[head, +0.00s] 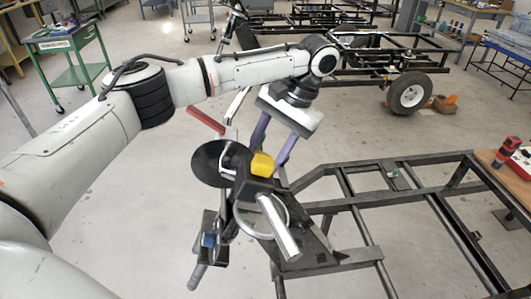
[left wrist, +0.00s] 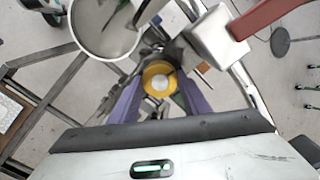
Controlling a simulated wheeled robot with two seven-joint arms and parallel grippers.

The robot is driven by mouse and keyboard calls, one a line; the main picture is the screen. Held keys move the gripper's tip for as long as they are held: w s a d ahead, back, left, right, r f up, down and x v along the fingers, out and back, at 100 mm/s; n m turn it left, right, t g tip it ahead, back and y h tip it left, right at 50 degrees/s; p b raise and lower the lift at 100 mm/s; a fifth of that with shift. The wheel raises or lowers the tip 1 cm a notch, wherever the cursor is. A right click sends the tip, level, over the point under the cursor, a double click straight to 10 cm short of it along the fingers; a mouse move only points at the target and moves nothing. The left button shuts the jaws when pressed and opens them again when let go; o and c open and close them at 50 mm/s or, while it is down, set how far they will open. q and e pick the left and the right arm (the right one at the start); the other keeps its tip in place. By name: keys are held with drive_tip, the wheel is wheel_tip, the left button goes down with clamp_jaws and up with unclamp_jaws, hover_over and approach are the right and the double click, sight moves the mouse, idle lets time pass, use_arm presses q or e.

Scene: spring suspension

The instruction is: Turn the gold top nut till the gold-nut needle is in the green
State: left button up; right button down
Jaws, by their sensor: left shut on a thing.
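The gold top nut (head: 262,164) sits on top of a dark suspension assembly in the head view. In the left wrist view the gold nut (left wrist: 160,79) is a round gold ring with a silver centre, between two purple fingers. My left gripper (head: 268,152) reaches down from above and is shut on the gold nut. A round, metal-rimmed dial (head: 262,215) is below the nut; it also shows in the left wrist view (left wrist: 104,26). My right gripper is in neither view.
A black disc (head: 212,163) and a red bar (head: 205,120) are close to the left of the assembly. A black tube frame (head: 350,200) extends right, with a wooden bench (head: 510,178) holding a red-and-black tool at its edge.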

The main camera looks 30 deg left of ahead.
use_arm(q)
drive_tip(key=o, duration=1)
drive_tip(key=shift+o, duration=0.2)
drive_tip(key=shift+r, duration=0.15)
drive_tip(key=v, duration=1)
drive_tip(key=shift+w, duration=0.2)
